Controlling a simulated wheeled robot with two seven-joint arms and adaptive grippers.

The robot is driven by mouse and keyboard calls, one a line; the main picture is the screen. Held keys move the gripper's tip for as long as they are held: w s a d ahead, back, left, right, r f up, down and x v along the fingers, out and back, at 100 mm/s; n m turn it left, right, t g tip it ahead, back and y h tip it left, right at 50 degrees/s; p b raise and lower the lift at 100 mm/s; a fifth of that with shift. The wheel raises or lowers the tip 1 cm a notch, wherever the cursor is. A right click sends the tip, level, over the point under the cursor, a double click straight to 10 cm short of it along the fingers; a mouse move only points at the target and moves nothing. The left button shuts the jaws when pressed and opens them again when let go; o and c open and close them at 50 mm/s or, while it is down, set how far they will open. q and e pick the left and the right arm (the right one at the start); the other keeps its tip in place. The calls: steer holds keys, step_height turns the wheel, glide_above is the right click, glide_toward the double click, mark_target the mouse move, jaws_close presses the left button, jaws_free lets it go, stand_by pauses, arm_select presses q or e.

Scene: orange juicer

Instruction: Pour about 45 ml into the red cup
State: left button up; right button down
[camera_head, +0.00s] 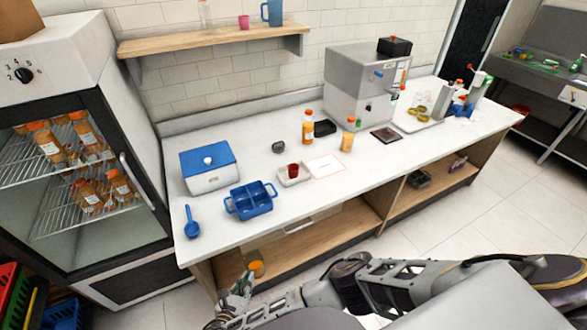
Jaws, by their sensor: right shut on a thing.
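The red cup (293,170) stands upright on a small white tray-like base (283,182) near the middle of the counter. Whether anything is in the cup is too small to tell. My right gripper (243,283) is low in front of the counter's front edge, left of and below the cup. It is shut on a clear container (251,257) with orange at its lower end, apart from the cup. The fingers are small and partly hidden, so the grip is unclear in detail. My left gripper is not in view.
A blue divided tray (233,205), a blue-lidded box (211,178) and a blue spoon (191,228) lie left of the cup. An orange bottle (307,130), a smaller orange bottle (347,140) and a grey machine (352,85) stand behind right. The counter's front strip is clear.

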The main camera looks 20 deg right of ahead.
mark_target(262, 271)
steer(key=shift+s+d+f+m+g+h, duration=0.1)
steer(key=shift+d+f+m+g+h, duration=0.05)
steer(key=shift+d+m+g+h, duration=0.35)
steer(key=shift+s+d+f+m+g+h, duration=0.1)
steer(key=shift+d+m+g+h, duration=0.2)
steer(key=shift+m+h, duration=0.3)
steer(key=shift+w+d+r+m+g+h, duration=0.25)
steer(key=shift+w+d+m+g, duration=0.15)
steer(key=shift+d, duration=0.25)
steer(key=shift+w+d+r+m+g+h, duration=0.2)
steer(key=shift+d+m+g, duration=0.2)
steer(key=shift+d, duration=0.3)
steer(key=shift+w+d+r+m+g+h, duration=0.3)
steer(key=shift+d+m, duration=0.2)
steer(key=shift+d, duration=0.15)
steer(key=w+d+r+m+g+h, duration=0.1)
steer(key=w+d+r+m+g, duration=0.3)
steer(key=w+d+r, duration=0.3)
steer(key=shift+w+d+r+h, duration=0.35)
steer(key=shift+d+r, duration=1.05)
steer(key=shift+r, duration=0.2)
